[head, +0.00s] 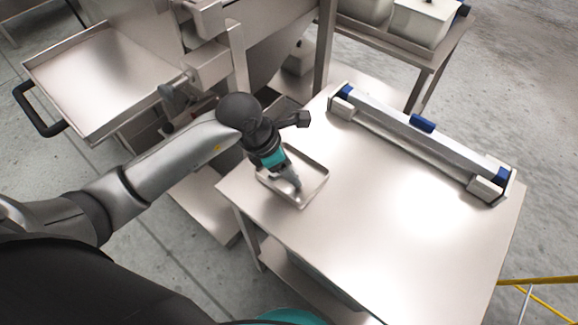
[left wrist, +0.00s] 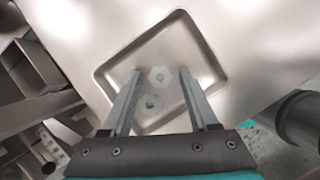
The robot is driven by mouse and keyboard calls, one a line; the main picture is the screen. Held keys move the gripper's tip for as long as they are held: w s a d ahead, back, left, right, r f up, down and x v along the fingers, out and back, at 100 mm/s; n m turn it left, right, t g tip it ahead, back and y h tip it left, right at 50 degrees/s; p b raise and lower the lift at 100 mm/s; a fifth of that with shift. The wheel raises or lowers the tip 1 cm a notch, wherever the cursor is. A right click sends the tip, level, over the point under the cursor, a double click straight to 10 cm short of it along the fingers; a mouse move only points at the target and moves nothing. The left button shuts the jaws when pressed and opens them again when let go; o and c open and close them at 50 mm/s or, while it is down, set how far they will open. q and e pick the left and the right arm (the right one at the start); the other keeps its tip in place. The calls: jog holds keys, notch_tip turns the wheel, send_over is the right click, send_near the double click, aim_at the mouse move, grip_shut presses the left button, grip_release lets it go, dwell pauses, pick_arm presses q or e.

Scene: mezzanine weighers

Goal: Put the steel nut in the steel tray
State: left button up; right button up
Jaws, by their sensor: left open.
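The steel tray (head: 322,178) is shallow and lies at the near left corner of the steel table. It fills the middle of the left wrist view (left wrist: 213,55). My left gripper (head: 295,186) is over the tray, pointing down. Its fingers are apart in the left wrist view (left wrist: 161,70). The steel nut (left wrist: 160,76) is a pale hexagon with a hole, seen inside the tray's outline between the fingertips with a gap on both sides. A darker similar shape (left wrist: 151,102) lies beside it; I cannot tell whether it is a reflection. My right gripper is not in view.
The steel table (head: 400,230) is mostly clear. A long metal bar unit with blue ends (head: 420,140) lies along its far side. A large pan with a black handle (head: 95,85) stands at the left. A yellow rail (head: 540,281) is at the lower right.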

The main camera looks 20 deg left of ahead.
pick_arm(q)
jog(key=shift+r, duration=0.1)
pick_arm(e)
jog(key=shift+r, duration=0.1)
pick_arm(q)
jog(key=p+v, duration=0.2)
jog(key=v, duration=1)
jog(key=shift+p, duration=0.35)
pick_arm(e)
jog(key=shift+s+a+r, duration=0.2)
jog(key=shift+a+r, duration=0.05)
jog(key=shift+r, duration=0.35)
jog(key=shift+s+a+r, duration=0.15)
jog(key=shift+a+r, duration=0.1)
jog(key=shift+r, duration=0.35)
pick_arm(q)
jog(key=shift+c, duration=0.2)
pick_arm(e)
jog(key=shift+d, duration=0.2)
